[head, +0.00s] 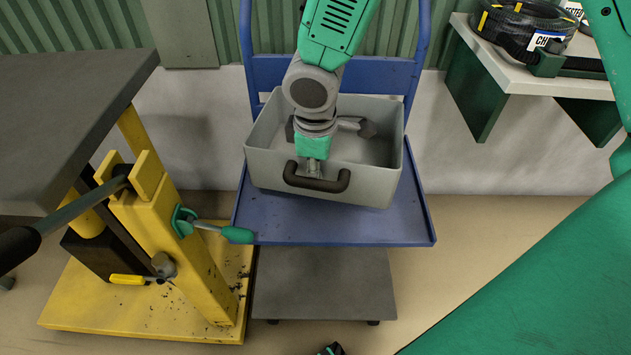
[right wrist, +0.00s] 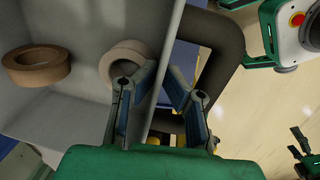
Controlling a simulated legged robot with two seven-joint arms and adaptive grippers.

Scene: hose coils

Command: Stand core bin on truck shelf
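The core bin (head: 268,165) is a grey open box with a dark handle (head: 316,178) on its front wall. It is over the blue truck shelf (head: 410,228), turned slightly, and looks to rest on it. My right gripper (head: 313,167) reaches down at the bin's front wall, beside the handle. In the right wrist view, the fingers of this gripper (right wrist: 162,72) straddle the bin's wall and look closed on it. Two cardboard cores (right wrist: 38,66) (right wrist: 126,62) lie inside the bin. A small dark-green part at the bottom edge (head: 330,349) may be my left gripper; its fingers are unclear.
A yellow stand (head: 160,225) with a lever and a green-handled clamp (head: 236,235) is close to the shelf's left side. A dark table (head: 65,110) is at left. A white wall shelf (head: 555,82) holds coiled hose (head: 520,22). A lower grey deck (head: 324,284) is below.

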